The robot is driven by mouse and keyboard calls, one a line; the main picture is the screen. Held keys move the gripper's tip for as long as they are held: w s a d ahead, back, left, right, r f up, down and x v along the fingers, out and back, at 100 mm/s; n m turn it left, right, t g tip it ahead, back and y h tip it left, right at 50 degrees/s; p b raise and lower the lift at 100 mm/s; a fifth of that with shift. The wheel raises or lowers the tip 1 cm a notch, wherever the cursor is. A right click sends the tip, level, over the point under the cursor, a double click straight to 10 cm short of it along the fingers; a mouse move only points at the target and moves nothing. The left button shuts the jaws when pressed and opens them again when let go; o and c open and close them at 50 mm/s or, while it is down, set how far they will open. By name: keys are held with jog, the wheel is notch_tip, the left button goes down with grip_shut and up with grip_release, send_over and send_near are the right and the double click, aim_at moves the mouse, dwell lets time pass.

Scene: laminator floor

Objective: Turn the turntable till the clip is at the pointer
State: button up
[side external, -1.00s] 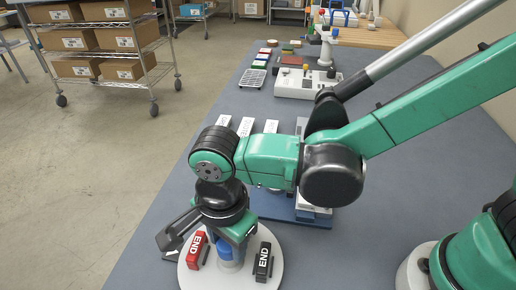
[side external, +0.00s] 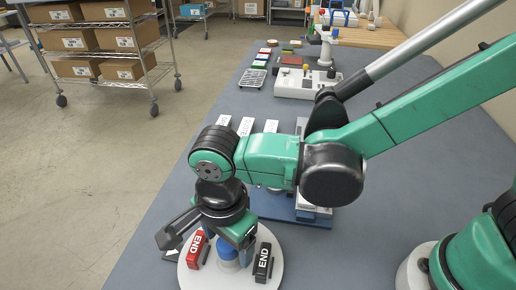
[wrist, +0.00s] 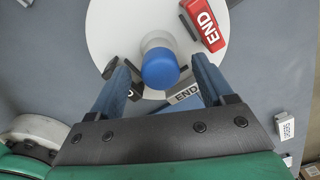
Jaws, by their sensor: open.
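The white round turntable (side external: 222,281) lies on the bench, with a blue knob (side external: 229,252) at its middle. The red block (wrist: 207,24) also shows in the wrist view; the black one (wrist: 186,94) is partly hidden by a finger.
White labelled boxes (side external: 245,127) stand behind my arm near a blue base (side external: 300,219). A white machine (side external: 305,84) and small coloured blocks stand farther back. A shelf rack with cartons (side external: 110,40) is off the bench. The bench right of the turntable is clear.

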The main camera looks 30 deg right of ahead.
jog(key=shift+s+r, duration=0.1)
jog(key=shift+r, duration=2.7)
jog(key=w+d+r+n+t, duration=0.1)
jog(key=d+n+t, duration=0.2)
jog(key=d+n, duration=0.4)
jog(key=w+d+r+n+t, duration=0.1)
jog(key=d+n+t, duration=0.2)
jog(key=d+n, duration=0.4)
jog(key=d, duration=0.9)
jog(key=shift+w+d+r+t, duration=0.2)
jog(key=shift+w+r+t, duration=0.1)
jog(key=shift+t, duration=0.1)
jog(key=shift+a, duration=0.1)
